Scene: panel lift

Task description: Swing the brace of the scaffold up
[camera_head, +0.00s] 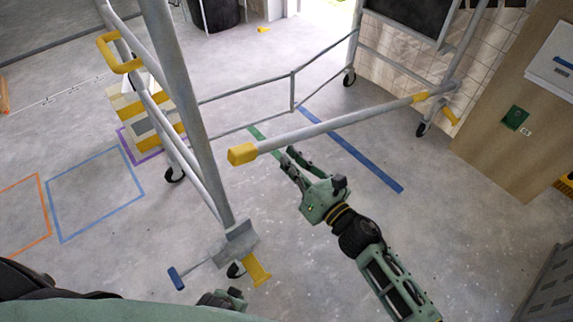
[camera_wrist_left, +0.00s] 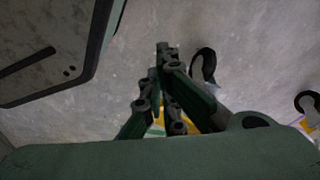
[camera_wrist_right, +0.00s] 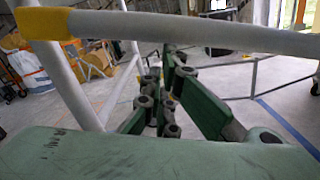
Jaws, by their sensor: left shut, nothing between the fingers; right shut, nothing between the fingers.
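The scaffold's brace (camera_head: 335,123) is a grey tube with a yellow end cap (camera_head: 242,154). It runs from the right-hand frame to its free end near the left upright (camera_head: 183,110). In the right wrist view the brace (camera_wrist_right: 190,32) crosses the top, its yellow cap at the left. My right gripper (camera_head: 287,155) is shut and empty, its fingertips just below the brace; I cannot tell whether they touch it. My left gripper (camera_wrist_left: 162,50) is shut and empty, low near a black caster (camera_wrist_left: 204,65). In the head view only part of it shows, at the bottom edge.
A yellow-and-white striped box (camera_head: 135,115) stands behind the left frame. A wooden panel (camera_head: 515,110) stands at right. The floor carries coloured tape lines and is clear around my right arm.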

